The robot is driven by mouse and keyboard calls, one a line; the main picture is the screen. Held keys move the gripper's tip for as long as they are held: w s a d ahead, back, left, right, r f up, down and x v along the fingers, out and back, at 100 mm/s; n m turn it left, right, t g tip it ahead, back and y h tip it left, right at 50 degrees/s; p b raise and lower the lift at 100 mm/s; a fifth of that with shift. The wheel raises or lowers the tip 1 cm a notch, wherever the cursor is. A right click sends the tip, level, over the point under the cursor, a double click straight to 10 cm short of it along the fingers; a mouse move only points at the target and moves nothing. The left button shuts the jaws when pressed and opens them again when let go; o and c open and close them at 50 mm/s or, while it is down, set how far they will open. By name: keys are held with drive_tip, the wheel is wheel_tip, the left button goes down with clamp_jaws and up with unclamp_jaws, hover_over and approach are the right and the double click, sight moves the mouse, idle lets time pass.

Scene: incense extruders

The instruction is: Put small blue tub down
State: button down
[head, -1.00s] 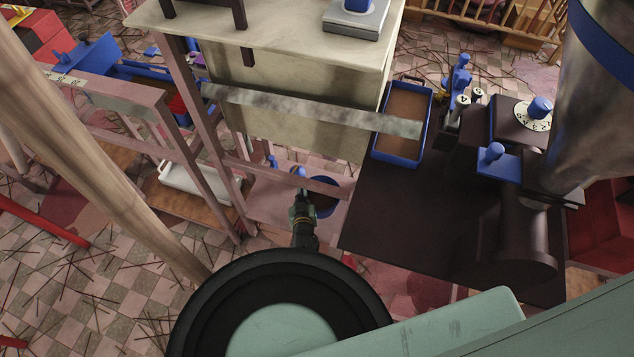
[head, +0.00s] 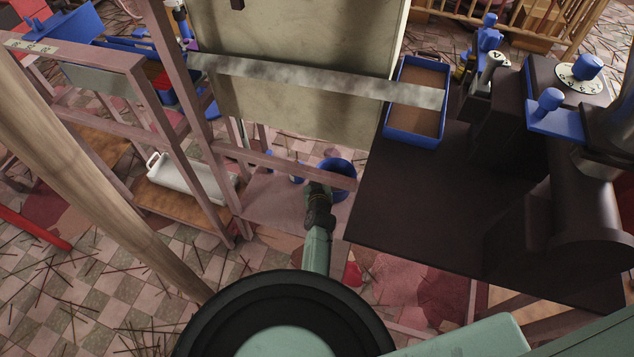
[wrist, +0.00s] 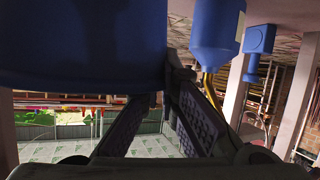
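The small blue tub (head: 346,190) is low behind the pink frame's crossbar, over a pinkish shelf (head: 270,205). I cannot tell whether its base touches the shelf. My gripper (head: 318,188) is at the tub's left side in the head view, and its fingertips are hard to see there. In the wrist view the tub (wrist: 80,50) fills the upper left, very close. My gripper (wrist: 164,88) has its fingers converging at the tub's edge and looks shut on its wall. The tub hides the left fingertip.
The crossbar (head: 250,158) runs in front of the tub. A dark table (head: 420,205) with a blue tray (head: 388,125) stands to the right. A white tray (head: 165,185) sits on a lower shelf to the left. A blue bottle-like part (wrist: 215,40) is close on the right.

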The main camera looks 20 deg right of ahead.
drive_tip(key=c, duration=2.3)
unclamp_jaws()
drive_tip(key=shift+f, duration=0.45)
drive_tip(key=o, duration=0.5)
drive_tip(key=shift+r, duration=0.3)
drive_tip(key=p+v, duration=0.7)
drive_tip(key=v, duration=0.4)
drive_tip(key=shift+s, duration=0.4)
drive_tip(key=shift+a, duration=0.1)
